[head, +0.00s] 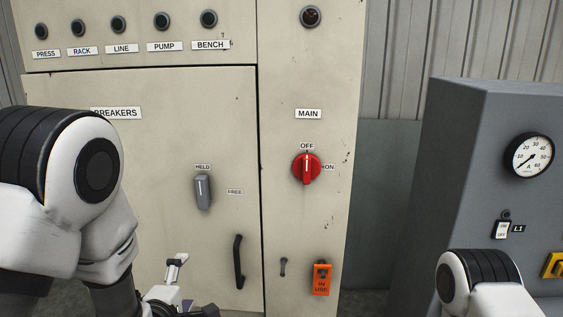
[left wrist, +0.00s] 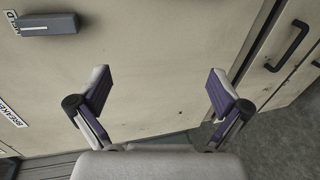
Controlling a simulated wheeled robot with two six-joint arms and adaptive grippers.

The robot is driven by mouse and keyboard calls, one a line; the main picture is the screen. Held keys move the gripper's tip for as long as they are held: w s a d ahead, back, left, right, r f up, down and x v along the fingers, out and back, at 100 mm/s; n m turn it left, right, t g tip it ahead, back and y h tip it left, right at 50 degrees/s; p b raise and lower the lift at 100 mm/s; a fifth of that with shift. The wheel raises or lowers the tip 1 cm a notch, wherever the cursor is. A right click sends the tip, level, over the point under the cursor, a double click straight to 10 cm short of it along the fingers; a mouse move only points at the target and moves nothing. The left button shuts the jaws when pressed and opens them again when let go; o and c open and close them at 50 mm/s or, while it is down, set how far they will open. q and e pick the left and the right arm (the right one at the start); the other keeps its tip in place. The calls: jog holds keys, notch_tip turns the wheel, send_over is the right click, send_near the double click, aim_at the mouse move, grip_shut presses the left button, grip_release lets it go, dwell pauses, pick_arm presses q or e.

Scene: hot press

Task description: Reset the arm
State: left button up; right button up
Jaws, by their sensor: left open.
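My left gripper (head: 178,282) is low in front of the cream breaker cabinet door (head: 130,160), at the bottom of the head view. In the left wrist view the left gripper (left wrist: 160,90) has its two purple-padded fingers spread wide, with only bare cabinet panel beyond them. It holds nothing. My left arm covers the lower left of the door. Part of my right arm shows at the bottom right, but its gripper is out of frame.
The grey latch (head: 203,191) points up at HELD. A black door handle (head: 239,262) is below it. The red MAIN knob (head: 306,168) stands vertical, under OFF. An orange IN USE tag (head: 321,279) hangs below. A grey machine housing (head: 460,170) with a gauge (head: 529,156) stands at the right.

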pick_arm(q)
jog(key=s+a+f+m+g, duration=0.1)
jog(key=s+f+g, duration=0.2)
jog(key=s+f, duration=0.45)
jog(key=s+a+f+m+g, duration=0.1)
jog(key=s+f+m+g, duration=0.2)
jog(key=f, duration=0.8)
jog(key=s+a+f+g, duration=0.1)
jog(key=s+f+g, duration=0.2)
jog(key=s+f, duration=0.5)
jog(key=s+f+m+g, duration=0.2)
jog(key=s+m+g, duration=0.1)
jog(key=s+m, duration=0.3)
jog(key=s+f+m+g, duration=0.3)
jog(key=s+m, duration=0.4)
jog(key=m, duration=0.1)
jog(key=shift+d+f, duration=0.15)
jog(key=shift+f, duration=0.1)
jog(key=shift+w, duration=0.15)
jog(key=shift+c, duration=0.4)
